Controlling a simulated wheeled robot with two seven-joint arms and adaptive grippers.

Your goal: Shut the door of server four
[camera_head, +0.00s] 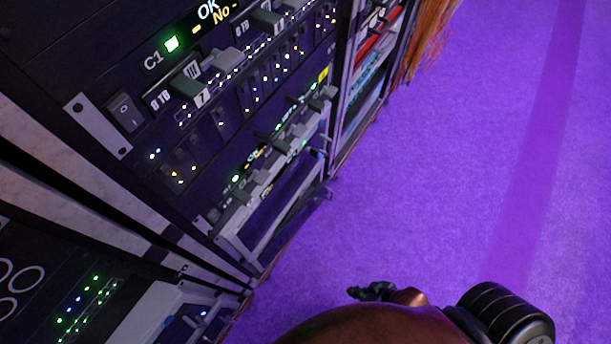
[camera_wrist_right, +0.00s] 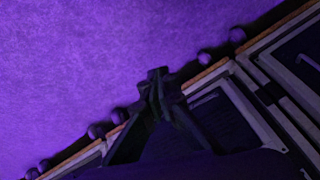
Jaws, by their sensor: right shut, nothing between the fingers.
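The server rack (camera_head: 95,60) fills the left of the head view, with dark units, lit displays and labels such as C1. I cannot read a number four on any unit. Low in the rack a framed dark panel (camera_head: 300,214) juts out over the floor, perhaps an open door; I cannot tell whose. My right gripper (camera_head: 372,292) is low over the floor, right of the rack and apart from it in the head view. In the right wrist view its closed, empty fingers (camera_wrist_right: 158,80) point at the rack's foot. My left gripper is out of view.
Protruding handles (camera_head: 225,60) line the rack's front. Another rack (camera_head: 365,75) with red parts stands beyond, with orange cables (camera_head: 428,38) hanging at its end. A further unit (camera_head: 165,312) is at the lower left. The purple floor (camera_head: 450,170) to the right is clear.

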